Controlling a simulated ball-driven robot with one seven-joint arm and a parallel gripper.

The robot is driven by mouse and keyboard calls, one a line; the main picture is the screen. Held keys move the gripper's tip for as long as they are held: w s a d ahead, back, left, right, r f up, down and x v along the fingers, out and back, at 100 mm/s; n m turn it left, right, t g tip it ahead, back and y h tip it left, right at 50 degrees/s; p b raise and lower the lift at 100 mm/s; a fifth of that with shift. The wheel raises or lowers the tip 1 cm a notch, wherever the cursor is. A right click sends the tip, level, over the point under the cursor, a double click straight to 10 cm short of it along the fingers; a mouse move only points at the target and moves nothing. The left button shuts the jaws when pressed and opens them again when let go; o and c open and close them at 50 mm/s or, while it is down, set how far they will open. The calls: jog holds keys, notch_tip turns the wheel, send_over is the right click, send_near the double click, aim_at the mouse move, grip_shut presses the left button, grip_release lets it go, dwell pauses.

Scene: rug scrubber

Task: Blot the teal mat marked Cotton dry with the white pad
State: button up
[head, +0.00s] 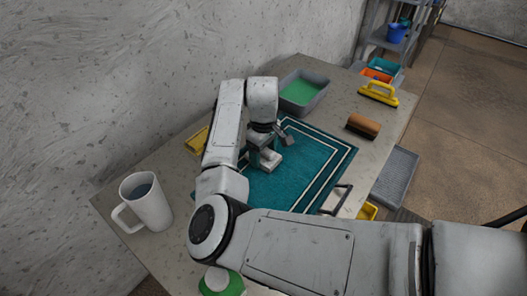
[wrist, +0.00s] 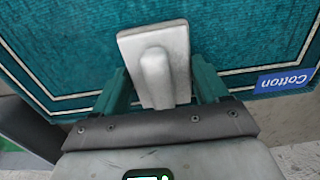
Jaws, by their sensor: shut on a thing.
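The teal mat (head: 315,170) lies on the table, with white border lines. Its blue Cotton label (wrist: 285,80) shows at the right in the wrist view. The white pad (wrist: 176,38) is a flat plate with a raised handle. My gripper (wrist: 158,78) is shut on the pad's handle, a finger on each side. In the head view my gripper (head: 266,150) and the pad (head: 268,161) are over the mat's left part. I cannot tell if the pad touches the mat. My arm hides part of the mat's near side.
A white jug (head: 150,205) of liquid stands at the table's left. A grey tub (head: 303,92) with green contents is at the back. A brown brush (head: 363,126) and a yellow-handled brush (head: 378,93) lie right of the mat. A grey tray (head: 394,178) is beyond the table's right edge.

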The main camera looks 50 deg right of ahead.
notch_tip(320, 180, up, 5)
jog(key=p, duration=0.5)
jog(key=shift+f, duration=0.3)
